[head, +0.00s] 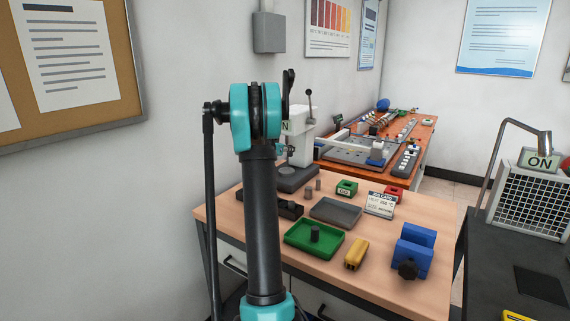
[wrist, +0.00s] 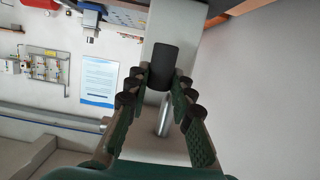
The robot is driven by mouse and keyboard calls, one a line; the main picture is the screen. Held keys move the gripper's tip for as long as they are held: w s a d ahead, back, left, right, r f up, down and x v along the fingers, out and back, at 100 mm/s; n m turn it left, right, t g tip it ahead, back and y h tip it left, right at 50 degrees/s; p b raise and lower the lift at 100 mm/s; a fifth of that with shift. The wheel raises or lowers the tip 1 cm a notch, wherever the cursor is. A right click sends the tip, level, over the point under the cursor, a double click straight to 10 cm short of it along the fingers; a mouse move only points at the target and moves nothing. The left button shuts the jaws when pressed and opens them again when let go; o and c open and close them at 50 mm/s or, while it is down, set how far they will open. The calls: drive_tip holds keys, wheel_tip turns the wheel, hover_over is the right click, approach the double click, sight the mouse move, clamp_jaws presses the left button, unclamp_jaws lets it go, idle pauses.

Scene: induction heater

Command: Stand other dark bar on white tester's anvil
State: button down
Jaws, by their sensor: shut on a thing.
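My gripper (wrist: 160,85) is shut on a dark bar (wrist: 176,66), which sits between its fingertips in the wrist view. A shiny metal cylinder (wrist: 163,115) shows behind the fingers, below the bar in that picture. A pale upright part (wrist: 180,22) lies behind the bar; I cannot tell whether the bar touches it. In the head view the white tester (head: 300,142) stands at the table's back left, with a lever and a dark base (head: 297,178). My arm hides most of my gripper and part of the tester there. Another dark bar (head: 315,233) stands in the green tray (head: 299,250).
Two small grey cylinders (head: 308,194) (head: 318,185) stand in front of the tester. A dark block (head: 291,210) is partly behind my arm.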

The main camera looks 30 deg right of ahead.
drive_tip(key=f, duration=0.1)
drive_tip(key=w+f, duration=0.1)
drive_tip(key=shift+w+a+f, duration=0.1)
drive_tip(key=shift+a+f, duration=0.15)
drive_tip(key=shift+f, duration=0.1)
drive_tip(key=shift+w+a+f, duration=0.1)
drive_tip(key=shift+f, duration=1)
drive_tip(key=shift+w+f, duration=0.1)
drive_tip(key=shift+f, duration=0.95)
drive_tip(key=shift+f, duration=0.3)
drive_tip(key=c, duration=1.3)
unclamp_jaws()
